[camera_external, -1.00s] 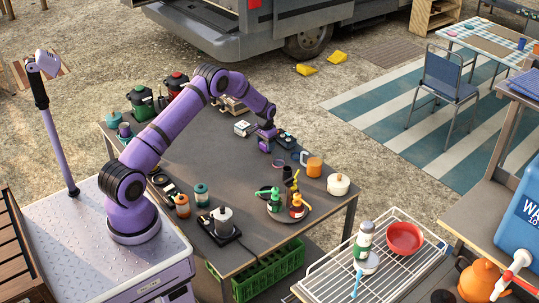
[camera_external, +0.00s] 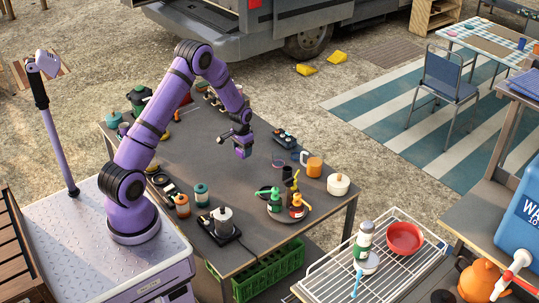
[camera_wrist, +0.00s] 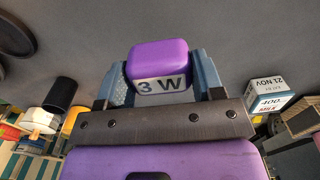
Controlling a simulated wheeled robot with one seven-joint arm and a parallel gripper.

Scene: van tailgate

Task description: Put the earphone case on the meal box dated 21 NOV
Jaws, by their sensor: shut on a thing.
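My gripper (camera_wrist: 161,82) is shut on a small purple rounded block, seemingly the earphone case (camera_wrist: 160,52), with a "3 W" label, between its blue-grey fingers in the wrist view. In the external view my gripper (camera_external: 240,143) is in the air over the middle of the grey table, and the purple case (camera_external: 243,152) shows at its tip. A white and blue box marked "21 NOV" and "400" (camera_wrist: 267,94) lies to the right of my gripper in the wrist view, apart from the case. I cannot make this box out in the external view, where my arm covers that area.
A dark blue tray with small things (camera_external: 285,138) stands right of my gripper on the table. An orange mug (camera_external: 314,167), a white pot (camera_external: 339,184) and a round tray of bottles (camera_external: 283,214) stand nearer the front right. Bare table lies below my gripper.

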